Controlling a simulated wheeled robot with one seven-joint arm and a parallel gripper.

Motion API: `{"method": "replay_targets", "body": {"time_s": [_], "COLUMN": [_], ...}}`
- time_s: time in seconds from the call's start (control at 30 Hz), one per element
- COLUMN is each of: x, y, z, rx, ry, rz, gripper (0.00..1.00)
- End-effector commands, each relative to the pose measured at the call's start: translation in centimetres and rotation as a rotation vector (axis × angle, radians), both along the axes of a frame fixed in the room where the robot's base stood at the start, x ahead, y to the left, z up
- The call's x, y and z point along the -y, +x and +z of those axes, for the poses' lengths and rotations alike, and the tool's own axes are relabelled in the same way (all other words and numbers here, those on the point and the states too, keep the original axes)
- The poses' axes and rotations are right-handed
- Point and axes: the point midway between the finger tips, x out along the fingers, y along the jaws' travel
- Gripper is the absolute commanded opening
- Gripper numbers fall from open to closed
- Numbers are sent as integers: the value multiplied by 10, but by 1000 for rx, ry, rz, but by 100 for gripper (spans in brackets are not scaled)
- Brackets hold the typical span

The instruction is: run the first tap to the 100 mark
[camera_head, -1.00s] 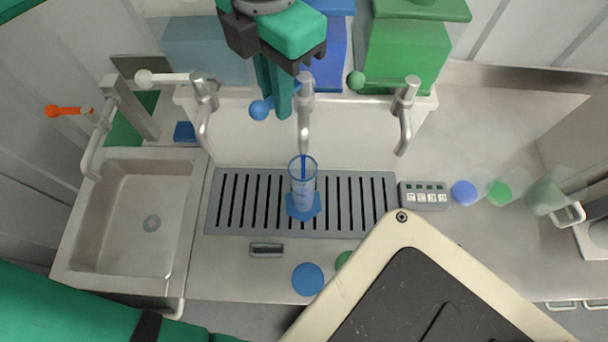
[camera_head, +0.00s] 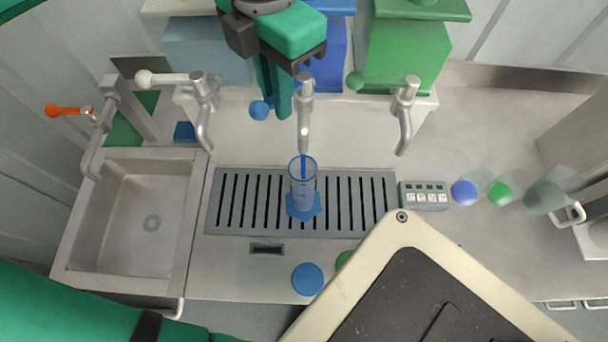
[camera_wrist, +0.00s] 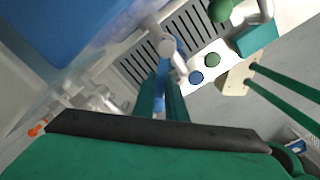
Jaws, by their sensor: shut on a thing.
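The middle tap (camera_head: 304,125) has a lever ending in a blue ball (camera_head: 261,109), turned to the left. My gripper (camera_head: 278,108) is shut on this lever, between the ball and the tap body; the fingers hide most of the lever. In the wrist view my fingers (camera_wrist: 166,105) flank a blue part below the pale tap top. A blue stream runs from the spout into a clear measuring cylinder (camera_head: 303,172), upright on a blue foot (camera_head: 304,208) on the slotted drain grate (camera_head: 213,215). Bluish liquid stands in the cylinder; its marks are too small to read.
A white-knobbed tap (camera_head: 203,110) stands left and a green-knobbed tap (camera_head: 405,120) right. An orange-handled tap (camera_head: 88,125) serves the sink (camera_head: 125,225). A small panel (camera_head: 424,195) and several vessels stand right. A blue disc (camera_head: 307,279) lies in front.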

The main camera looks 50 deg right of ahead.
Motion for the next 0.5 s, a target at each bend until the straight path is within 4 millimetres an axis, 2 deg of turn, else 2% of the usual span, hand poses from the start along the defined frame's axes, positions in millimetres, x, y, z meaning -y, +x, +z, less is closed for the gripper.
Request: {"method": "replay_targets", "body": {"time_s": [0.3, 0.5], "x": [-1, 2], "y": [2, 10], "z": [0, 0], "rx": [2, -1], "ry": [3, 0], "rz": [-3, -165], "gripper": [0, 0]}}
